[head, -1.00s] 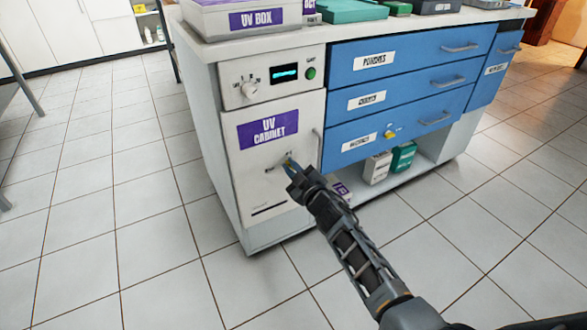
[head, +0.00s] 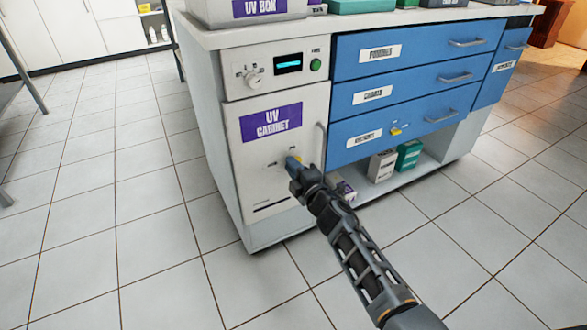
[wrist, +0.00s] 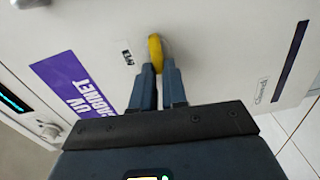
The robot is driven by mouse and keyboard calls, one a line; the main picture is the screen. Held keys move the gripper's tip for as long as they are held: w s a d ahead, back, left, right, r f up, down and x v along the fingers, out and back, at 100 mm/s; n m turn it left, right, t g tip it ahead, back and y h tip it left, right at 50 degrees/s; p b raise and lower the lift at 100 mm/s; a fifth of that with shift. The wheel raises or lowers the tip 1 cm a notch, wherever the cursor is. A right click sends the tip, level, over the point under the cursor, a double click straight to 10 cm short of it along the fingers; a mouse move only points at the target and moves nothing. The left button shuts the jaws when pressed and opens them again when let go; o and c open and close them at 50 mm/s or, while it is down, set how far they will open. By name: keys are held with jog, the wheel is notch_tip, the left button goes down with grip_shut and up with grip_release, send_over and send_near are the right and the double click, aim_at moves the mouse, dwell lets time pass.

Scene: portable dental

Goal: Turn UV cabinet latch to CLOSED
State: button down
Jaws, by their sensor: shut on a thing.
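The white UV cabinet door (head: 250,180) carries a purple UV CABINET sign (head: 271,122). My gripper (head: 293,163) reaches to the right middle of this door. In the wrist view, my gripper (wrist: 157,70) has its two blue fingers on either side of the yellow latch (wrist: 156,50), shut on it. A small label (wrist: 127,58) sits beside the latch. A label that seems to read "Closed" (wrist: 260,90) lies farther right, near a dark strip (wrist: 290,48).
A vertical handle (head: 321,145) runs along the door's right edge. Above are a dial (head: 253,79), a lit display (head: 288,63) and a green button (head: 316,65). Blue drawers (head: 400,90) stand to the right, boxes (head: 382,165) on the shelf below. The tiled floor in front is clear.

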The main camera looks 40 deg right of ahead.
jog(key=shift+f+n, duration=0.15)
jog(key=shift+n, duration=0.45)
jog(key=c, duration=1.2)
grip_release()
jog(key=shift+o, duration=0.2)
jog(key=p+v, duration=0.1)
jog(key=v, duration=0.6)
jog(key=shift+s, duration=0.4)
jog(key=shift+a, duration=0.15)
